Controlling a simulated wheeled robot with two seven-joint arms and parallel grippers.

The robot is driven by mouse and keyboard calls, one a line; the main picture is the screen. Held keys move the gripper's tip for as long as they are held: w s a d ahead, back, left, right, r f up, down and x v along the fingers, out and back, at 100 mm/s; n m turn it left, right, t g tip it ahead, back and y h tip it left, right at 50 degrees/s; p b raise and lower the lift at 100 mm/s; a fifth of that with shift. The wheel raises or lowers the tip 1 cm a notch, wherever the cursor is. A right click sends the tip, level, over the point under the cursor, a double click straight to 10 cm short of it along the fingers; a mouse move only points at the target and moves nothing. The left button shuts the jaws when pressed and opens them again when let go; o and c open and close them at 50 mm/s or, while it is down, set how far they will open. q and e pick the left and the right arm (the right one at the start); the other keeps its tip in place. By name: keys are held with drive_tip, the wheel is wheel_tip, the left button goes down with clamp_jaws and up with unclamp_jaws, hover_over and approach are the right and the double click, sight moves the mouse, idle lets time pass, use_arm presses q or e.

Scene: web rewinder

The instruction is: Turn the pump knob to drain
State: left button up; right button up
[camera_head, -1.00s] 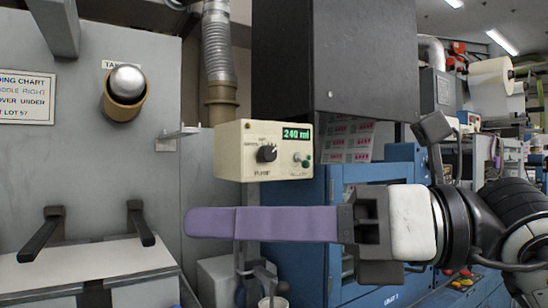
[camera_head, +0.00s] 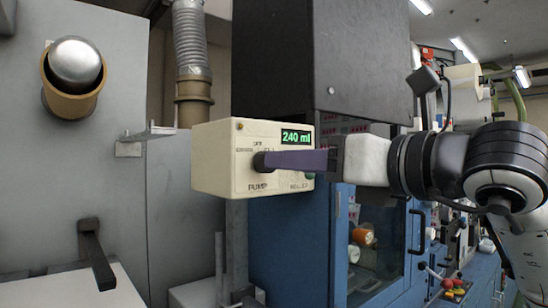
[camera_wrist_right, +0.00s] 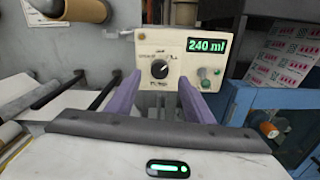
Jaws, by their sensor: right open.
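The pump box (camera_head: 222,170) is a cream-coloured unit with a green display (camera_head: 296,137) reading 240 ml. In the head view its black knob (camera_head: 261,162) shows only in part, at the tip of my right gripper's purple fingers. In the right wrist view the whole knob (camera_wrist_right: 159,69) shows, its white mark pointing to the upper right. My right gripper (camera_wrist_right: 158,85) is open, with one purple finger on each side of the knob in that view. I cannot tell whether the fingers touch it. My left gripper is not in view.
A green button (camera_wrist_right: 205,84) sits right of the knob on the box. A metal bracket (camera_head: 146,138) juts out left of the box. A dark cabinet (camera_head: 320,60) hangs above, and a blue machine (camera_head: 285,245) stands below and behind.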

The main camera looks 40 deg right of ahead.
drive_tip(key=w, duration=0.2)
drive_tip(key=w+p, duration=0.1)
drive_tip(key=w, duration=0.2)
drive_tip(key=shift+w+a, duration=0.2)
drive_tip(key=shift+w, duration=0.05)
drive_tip(key=c, duration=1.1)
drive_tip(key=shift+o, duration=0.2)
drive_tip(key=shift+n, duration=8.9)
